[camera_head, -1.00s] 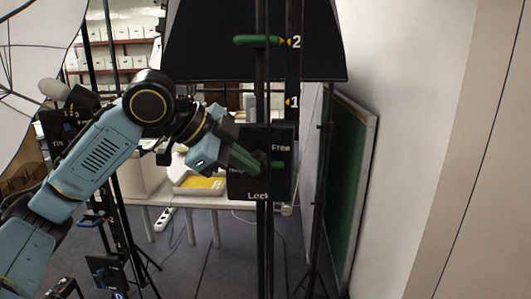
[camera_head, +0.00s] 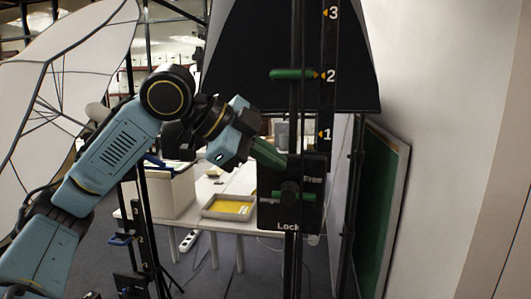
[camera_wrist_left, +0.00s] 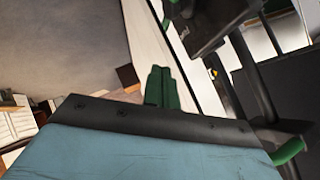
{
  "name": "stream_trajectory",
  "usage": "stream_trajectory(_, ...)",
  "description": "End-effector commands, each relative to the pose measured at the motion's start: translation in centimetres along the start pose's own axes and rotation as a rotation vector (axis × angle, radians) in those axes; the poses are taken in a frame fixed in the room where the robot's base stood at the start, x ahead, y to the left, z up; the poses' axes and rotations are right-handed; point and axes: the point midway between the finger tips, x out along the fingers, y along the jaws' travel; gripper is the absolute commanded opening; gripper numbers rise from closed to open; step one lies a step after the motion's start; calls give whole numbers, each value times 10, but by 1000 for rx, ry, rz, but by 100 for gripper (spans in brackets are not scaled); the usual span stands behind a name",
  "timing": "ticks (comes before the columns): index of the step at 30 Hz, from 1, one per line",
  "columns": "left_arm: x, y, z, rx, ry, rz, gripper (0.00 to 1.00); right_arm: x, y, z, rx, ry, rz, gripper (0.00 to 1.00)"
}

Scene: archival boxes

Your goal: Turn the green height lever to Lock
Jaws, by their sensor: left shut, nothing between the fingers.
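The black lever box (camera_head: 268,217) stands on a dark vertical pole, with "Free" at its upper right and "Lock" at its bottom. The green height lever (camera_head: 308,197) lies about level across the box's middle, by a round dark knob; the pole hides part of it. My left gripper (camera_head: 279,162) is at the box's upper left corner, above the lever, with its green fingers shut and empty. Whether it touches the box is unclear. The shut fingers also show in the left wrist view (camera_wrist_left: 161,88). My right gripper is out of view.
A green pointer (camera_head: 292,74) sits at 2 on the numbered scale above. A black softbox (camera_head: 235,70) hangs behind the pole. A white table (camera_head: 247,231) with a yellow-bottomed tray (camera_head: 228,207) stands behind. A green board (camera_head: 385,200) leans at the right wall.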

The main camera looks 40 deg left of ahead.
Motion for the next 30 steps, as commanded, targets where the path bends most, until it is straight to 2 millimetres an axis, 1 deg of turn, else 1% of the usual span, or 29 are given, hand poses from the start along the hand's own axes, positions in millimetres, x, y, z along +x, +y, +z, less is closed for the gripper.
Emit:
stream_trajectory(1, 12, 1, -2, 0, 4, 6, 0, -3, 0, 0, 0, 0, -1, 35)
stream_trajectory(3, 28, 0, -2, -1, 4, 5, 0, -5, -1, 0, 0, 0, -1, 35)
stream_trajectory(8, 61, 1, -2, -1, 4, 4, 0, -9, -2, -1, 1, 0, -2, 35)
stream_trajectory(12, 78, 2, 16, -3, -3, 3, 0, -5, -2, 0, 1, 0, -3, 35)
stream_trajectory(18, 88, 1, 27, 0, -1, 0, 0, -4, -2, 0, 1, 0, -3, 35)
stream_trajectory(30, 89, 0, 28, 1, -1, -1, 0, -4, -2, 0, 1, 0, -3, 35)
